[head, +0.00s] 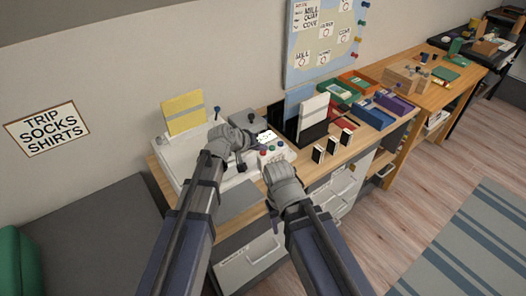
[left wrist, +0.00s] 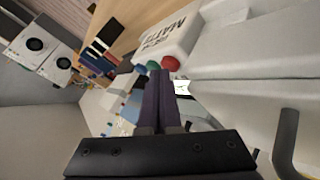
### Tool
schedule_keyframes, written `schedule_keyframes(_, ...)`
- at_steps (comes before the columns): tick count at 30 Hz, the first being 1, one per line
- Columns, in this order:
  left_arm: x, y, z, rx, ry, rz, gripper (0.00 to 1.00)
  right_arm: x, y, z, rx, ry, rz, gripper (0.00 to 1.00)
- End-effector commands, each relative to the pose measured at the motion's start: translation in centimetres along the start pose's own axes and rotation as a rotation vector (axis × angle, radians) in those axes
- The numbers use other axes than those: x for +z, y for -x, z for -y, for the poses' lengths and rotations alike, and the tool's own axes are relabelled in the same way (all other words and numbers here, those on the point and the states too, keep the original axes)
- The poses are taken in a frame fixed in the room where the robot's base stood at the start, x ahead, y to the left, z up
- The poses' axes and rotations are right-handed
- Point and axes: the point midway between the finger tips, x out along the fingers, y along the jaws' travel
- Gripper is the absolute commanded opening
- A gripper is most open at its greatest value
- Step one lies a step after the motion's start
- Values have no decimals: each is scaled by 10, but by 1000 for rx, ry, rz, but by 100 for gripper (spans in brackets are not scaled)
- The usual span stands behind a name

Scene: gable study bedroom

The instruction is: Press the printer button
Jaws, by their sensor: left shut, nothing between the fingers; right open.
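The printer (head: 196,160) is a white machine on the desk, with a yellow sheet (head: 184,113) standing at its back. Its front right panel carries small coloured buttons (head: 271,149) and a small lit screen (head: 265,135). My left gripper (head: 254,138) is shut and empty, above the printer beside the panel. In the left wrist view its dark fingers (left wrist: 159,84) point towards a red button (left wrist: 170,63) and a green button (left wrist: 153,65); I cannot tell whether they touch anything. My right gripper (head: 270,169) is open, low in front of the panel, its fingers mostly hidden.
Several small black-and-white blocks (head: 332,146) stand right of the panel. A white-and-black upright holder (head: 312,118) and coloured trays (head: 372,108) stand further along the desk. A grey bed (head: 80,235) lies to the left.

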Motion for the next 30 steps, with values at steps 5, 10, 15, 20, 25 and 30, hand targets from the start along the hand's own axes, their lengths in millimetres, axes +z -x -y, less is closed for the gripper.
schedule_keyframes(5,-6,8,-6,0,0,0,0,1,12,-1,0,0,0,50)
schedule_keyframes(10,-6,8,-6,0,0,0,0,1,11,-1,0,0,0,50)
schedule_keyframes(15,-6,8,-6,0,0,0,0,1,11,-1,0,0,0,50)
schedule_keyframes(20,-9,12,-9,0,0,0,0,1,18,-2,0,0,0,50)
schedule_keyframes(25,-17,24,-17,0,0,0,0,2,34,-3,0,0,0,50)
schedule_keyframes(30,-26,35,-26,0,0,0,0,3,50,-5,0,0,0,50)
